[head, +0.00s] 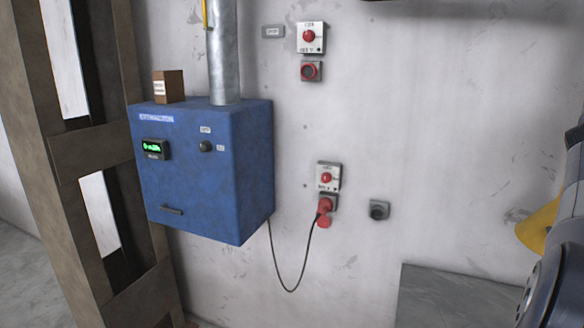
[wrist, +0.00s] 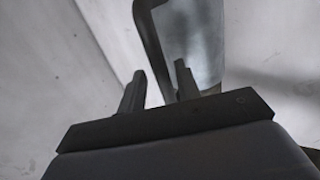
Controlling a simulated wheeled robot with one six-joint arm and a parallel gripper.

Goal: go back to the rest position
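My gripper (wrist: 158,84) shows in the wrist view with its two dark fingers apart. I see nothing held between them. Behind the fingers is a pale grey panel with a dark curved edge (wrist: 147,40), and I cannot tell what it is. In the head view the gripper itself is out of the picture. Only parts of my arm show at the right edge.
A blue extraction box (head: 205,190) hangs on the wall, with a small brown box (head: 169,86) on top. Its cable (head: 285,285) runs to a red plug (head: 325,208) at the lower socket. An upper socket (head: 311,71) and a grey fitting (head: 379,209) are free.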

